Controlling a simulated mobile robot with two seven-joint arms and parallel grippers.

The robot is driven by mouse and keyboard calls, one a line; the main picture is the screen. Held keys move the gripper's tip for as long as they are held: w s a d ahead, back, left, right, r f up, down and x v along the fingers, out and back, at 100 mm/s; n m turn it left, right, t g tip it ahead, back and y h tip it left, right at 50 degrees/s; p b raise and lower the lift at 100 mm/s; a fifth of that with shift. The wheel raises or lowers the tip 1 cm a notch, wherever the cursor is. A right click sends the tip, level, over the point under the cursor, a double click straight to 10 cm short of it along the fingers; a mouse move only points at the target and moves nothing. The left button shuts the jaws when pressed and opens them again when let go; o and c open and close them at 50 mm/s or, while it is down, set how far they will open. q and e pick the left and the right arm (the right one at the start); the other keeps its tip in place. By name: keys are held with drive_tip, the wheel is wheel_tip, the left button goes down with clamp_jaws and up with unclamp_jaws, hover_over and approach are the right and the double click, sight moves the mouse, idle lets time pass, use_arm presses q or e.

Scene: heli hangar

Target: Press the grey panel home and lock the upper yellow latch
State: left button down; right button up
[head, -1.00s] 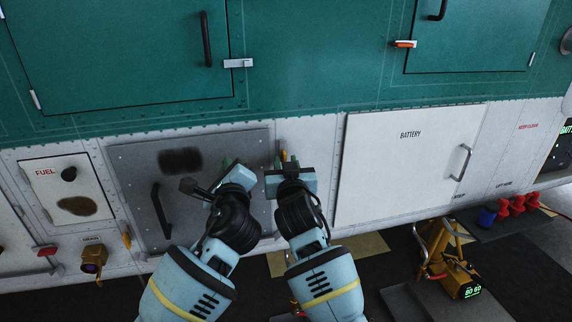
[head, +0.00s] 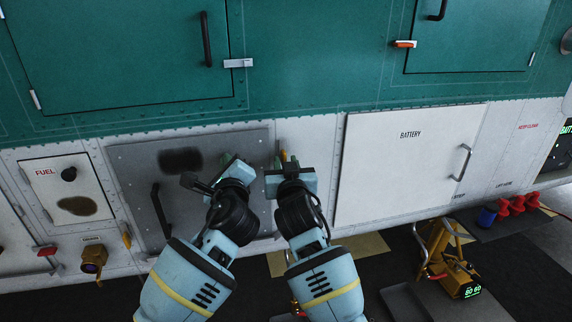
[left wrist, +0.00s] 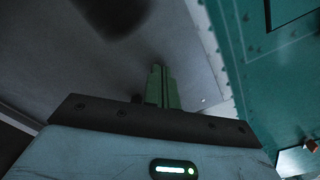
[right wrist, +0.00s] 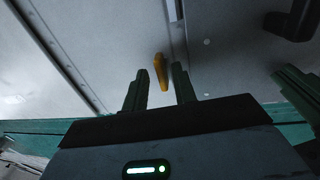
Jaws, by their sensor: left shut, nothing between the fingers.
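The grey panel (head: 135,165) with its black handle (head: 160,210) sits in the white lower hull. My left gripper (head: 230,158) is shut and empty, its fingertips at the panel's upper right part; in the left wrist view the closed fingers (left wrist: 160,85) point at the grey surface (left wrist: 100,65). Whether they touch it I cannot tell. The upper yellow latch (right wrist: 160,72) stands at the panel's right edge. My right gripper (right wrist: 158,88) is open, with the latch in line between its fingertips. In the head view my right gripper (head: 288,160) partly hides the latch (head: 283,155).
A white battery door (head: 400,165) is right of my right gripper. A fuel door (head: 70,185) and another yellow latch (head: 126,240) are to the left. A yellow stand (head: 445,255) is on the floor at the right. My two hands are close together.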

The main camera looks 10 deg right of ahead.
drive_tip(key=shift+s, duration=0.1)
idle(1.9)
clamp_jaws()
